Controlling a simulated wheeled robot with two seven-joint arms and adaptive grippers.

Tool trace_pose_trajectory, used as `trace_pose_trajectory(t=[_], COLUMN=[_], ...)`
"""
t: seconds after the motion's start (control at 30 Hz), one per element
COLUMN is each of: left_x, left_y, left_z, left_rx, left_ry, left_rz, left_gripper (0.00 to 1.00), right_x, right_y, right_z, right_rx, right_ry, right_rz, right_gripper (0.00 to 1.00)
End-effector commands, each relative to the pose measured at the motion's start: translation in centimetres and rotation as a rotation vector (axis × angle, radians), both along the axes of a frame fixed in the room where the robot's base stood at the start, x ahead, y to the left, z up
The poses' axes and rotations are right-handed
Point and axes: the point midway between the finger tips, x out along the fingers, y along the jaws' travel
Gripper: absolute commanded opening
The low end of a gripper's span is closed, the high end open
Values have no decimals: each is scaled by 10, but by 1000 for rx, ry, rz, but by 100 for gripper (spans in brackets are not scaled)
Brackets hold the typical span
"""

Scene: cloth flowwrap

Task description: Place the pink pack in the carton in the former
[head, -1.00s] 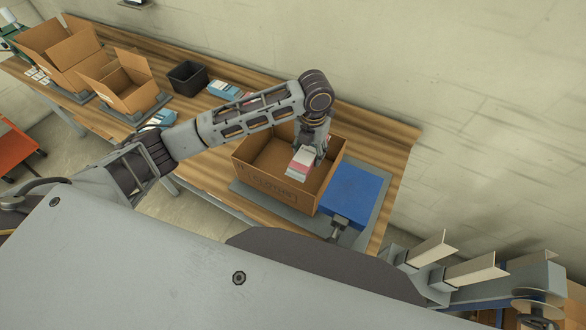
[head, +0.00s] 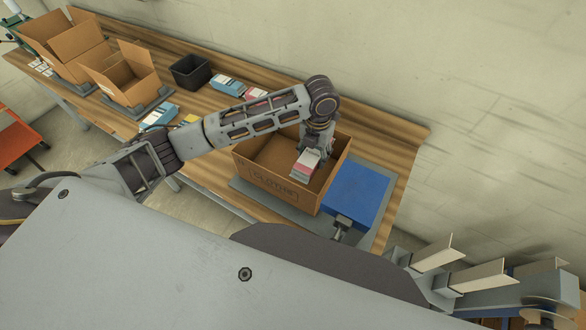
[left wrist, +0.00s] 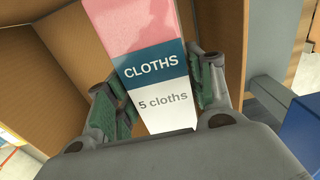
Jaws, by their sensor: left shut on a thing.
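The pink pack (head: 304,166) has a pink face, a dark blue band reading "CLOTHS" and a white end; it also shows in the left wrist view (left wrist: 155,65). My left gripper (head: 313,153) is shut on it, with one green-padded finger on each side. The gripper points down and holds the pack within the opening of the brown carton (head: 275,187), toward its right side. The carton is open at the top and sits on a grey former (head: 240,187). I cannot tell whether the pack touches the carton floor.
A blue block (head: 358,193) stands close to the carton's right side. Other open cartons (head: 125,75), a black bin (head: 190,71) and blue packs (head: 228,85) are farther left on the wooden table (head: 395,140). A wall runs behind the table.

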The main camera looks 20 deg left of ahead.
Motion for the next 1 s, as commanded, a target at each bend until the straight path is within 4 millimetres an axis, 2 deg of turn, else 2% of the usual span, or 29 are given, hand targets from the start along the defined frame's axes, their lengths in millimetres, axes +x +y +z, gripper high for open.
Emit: trace_pose_trajectory(t=[0.23,0.6,1.0], left_x=[0,0,0], left_y=[0,0,0], left_z=[-10,-56,-62], left_rx=[0,0,0], left_ry=[2,1,-1], left_rz=[0,1,0], left_gripper=[26,26,26], right_x=[0,1,1], right_y=[0,0,0], right_z=[1,4,4], right_rx=[0,0,0], right_ry=[0,-1,-1], right_rz=[0,0,0], right_gripper=[25,25,25])
